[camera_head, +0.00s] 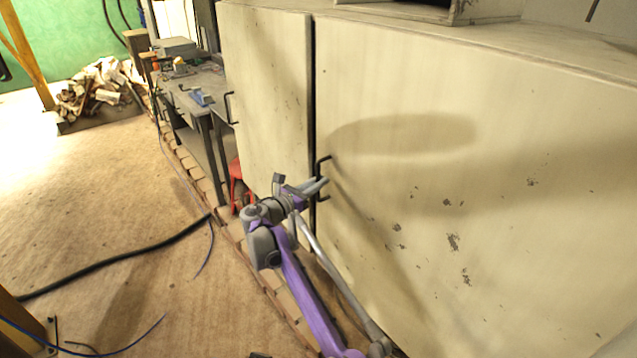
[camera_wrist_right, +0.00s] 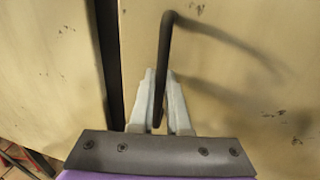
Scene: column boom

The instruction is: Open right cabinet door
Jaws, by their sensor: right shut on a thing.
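The right cabinet door (camera_head: 480,170) is a large cream panel with chipped paint, and it also fills the right of the right wrist view (camera_wrist_right: 240,70). Its black bar handle (camera_head: 323,162) sits at the door's left edge. My right gripper (camera_head: 322,184) is at the handle, and in the right wrist view its two pale fingers (camera_wrist_right: 160,100) are on either side of the dark handle bar (camera_wrist_right: 164,50), shut on it. A dark gap (camera_head: 312,100) runs between this door and the left door (camera_head: 265,85). My left gripper is not in view.
A grey workbench (camera_head: 195,85) with tools stands beyond the cabinet, with a red stool (camera_head: 237,185) near it. A black cable (camera_head: 120,257) lies on the brown floor (camera_head: 90,200). Open floor lies to the left.

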